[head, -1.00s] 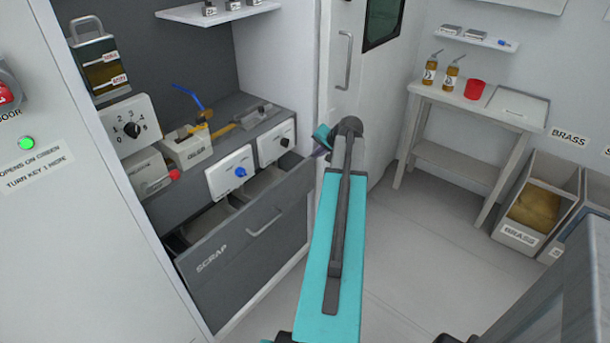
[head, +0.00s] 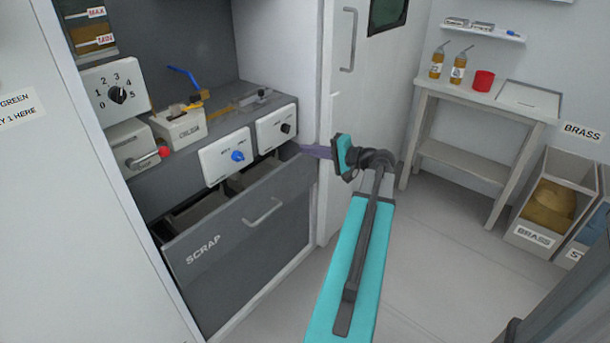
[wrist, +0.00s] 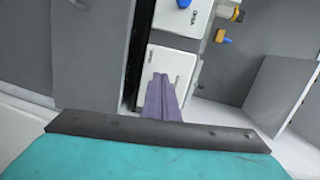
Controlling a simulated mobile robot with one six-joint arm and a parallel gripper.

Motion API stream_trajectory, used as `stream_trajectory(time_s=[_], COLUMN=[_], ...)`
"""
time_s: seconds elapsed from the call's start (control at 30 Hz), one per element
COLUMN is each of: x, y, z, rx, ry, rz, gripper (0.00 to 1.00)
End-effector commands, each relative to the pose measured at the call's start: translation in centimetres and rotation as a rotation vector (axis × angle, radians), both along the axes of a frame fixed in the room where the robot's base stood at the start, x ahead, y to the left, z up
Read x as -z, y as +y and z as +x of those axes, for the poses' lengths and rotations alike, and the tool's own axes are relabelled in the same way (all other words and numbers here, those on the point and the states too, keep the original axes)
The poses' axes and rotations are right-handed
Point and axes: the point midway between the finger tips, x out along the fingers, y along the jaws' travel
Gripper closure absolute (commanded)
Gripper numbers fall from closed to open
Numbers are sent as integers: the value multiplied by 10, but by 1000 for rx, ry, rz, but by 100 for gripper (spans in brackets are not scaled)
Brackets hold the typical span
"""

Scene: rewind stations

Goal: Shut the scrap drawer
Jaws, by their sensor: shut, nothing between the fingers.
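The scrap drawer (head: 240,235) is pulled out of the grey cabinet in the head view. Its dark grey front bears the word SCRAP and a pale bar handle (head: 262,213). A dark gap shows behind the top edge of the front, and the contents are mostly hidden. My gripper (head: 304,148) is at the right end of the cabinet, above and to the right of the handle, with its purple fingers pointing left. In the wrist view the fingers (wrist: 160,80) lie together, shut and empty, in front of a white panel. I cannot tell whether they touch anything.
White knob panels (head: 226,157) (head: 276,128) sit just above the drawer. A white door (head: 350,110) stands right of the cabinet. A side table (head: 490,92) and a brass bin (head: 545,205) are farther right. The floor (head: 420,250) between is clear.

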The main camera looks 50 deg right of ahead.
Motion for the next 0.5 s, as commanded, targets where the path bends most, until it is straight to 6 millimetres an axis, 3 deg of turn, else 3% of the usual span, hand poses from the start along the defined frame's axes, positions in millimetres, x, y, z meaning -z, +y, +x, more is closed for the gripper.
stream_trajectory(time_s=[0.03,0.5], x=[12,55], y=[-1,-18], z=[-5,-50], rx=[5,64], ry=[-23,-174], rz=[7,53], gripper=[100,100])
